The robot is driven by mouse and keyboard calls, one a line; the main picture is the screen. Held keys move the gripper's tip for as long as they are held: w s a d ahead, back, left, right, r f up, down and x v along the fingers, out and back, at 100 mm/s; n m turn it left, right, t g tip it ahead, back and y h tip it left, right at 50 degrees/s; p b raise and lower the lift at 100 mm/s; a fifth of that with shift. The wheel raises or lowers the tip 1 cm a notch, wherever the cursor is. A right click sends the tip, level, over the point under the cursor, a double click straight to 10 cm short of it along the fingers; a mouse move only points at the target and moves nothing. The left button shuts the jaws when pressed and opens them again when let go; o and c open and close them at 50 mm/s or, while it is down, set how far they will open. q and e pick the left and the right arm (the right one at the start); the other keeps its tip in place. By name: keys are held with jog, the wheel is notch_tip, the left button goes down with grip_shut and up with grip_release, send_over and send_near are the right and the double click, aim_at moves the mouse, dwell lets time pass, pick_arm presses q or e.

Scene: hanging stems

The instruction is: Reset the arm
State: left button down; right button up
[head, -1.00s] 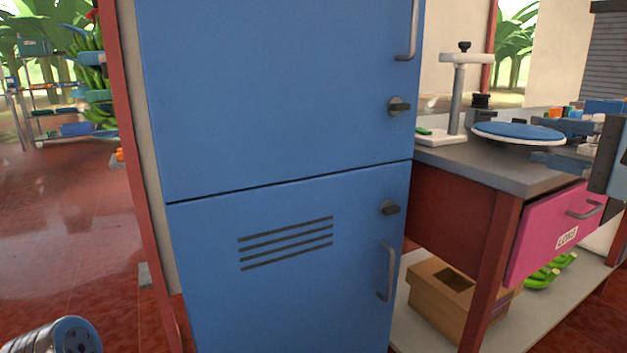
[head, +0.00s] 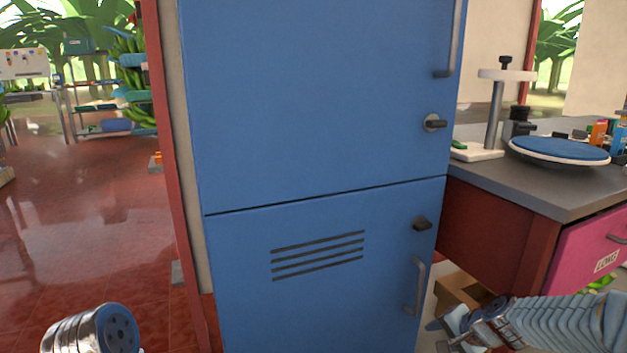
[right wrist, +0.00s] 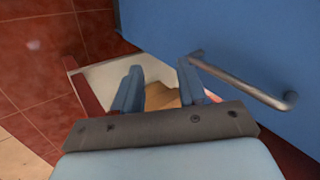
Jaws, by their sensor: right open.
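My right gripper (head: 455,328) is at the lower right of the head view, in front of the workbench's lower part and right of the blue cabinet (head: 318,120). In the right wrist view my right gripper (right wrist: 162,88) has its two blue fingers apart with nothing between them. The lower door's handle (right wrist: 240,80) is just right of the fingers there, and the gripper does not hold it. At the lower left of the head view a rounded silver part of my left arm shows. My left gripper's fingers are not visible.
The cabinet's two doors look shut. At right a workbench (head: 530,190) carries a blue round turntable (head: 560,149) and a white stand (head: 490,110), above a pink drawer (head: 590,250). A cardboard box (head: 460,292) is below. Red floor (head: 90,220) lies open at left.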

jog(key=s+a+f+n+g+p, duration=0.1)
jog(key=s+a+f+n, duration=0.1)
jog(key=s+a+f, duration=0.3)
jog(key=s+a+f+n+g, duration=0.1)
jog(key=s+f+g, duration=0.1)
jog(key=f, duration=0.5)
jog(key=s+a+f+n+g+p, duration=0.1)
jog(key=s+a+f+n, duration=0.1)
jog(key=s+a+f, duration=0.3)
jog(key=s+a+f+n+g, duration=0.1)
jog(key=s+a+f+n, duration=0.1)
jog(key=s, duration=0.4)
jog(key=s+a+f+n+g+y, duration=0.1)
jog(key=s+a+f+n, duration=0.1)
jog(key=s+a+f, duration=0.2)
notch_tip(320, 180, down, 2)
jog(key=shift+s+f+p, duration=0.1)
jog(key=shift+s+p, duration=0.35)
jog(key=shift+s, duration=0.75)
jog(key=shift+w, duration=0.1)
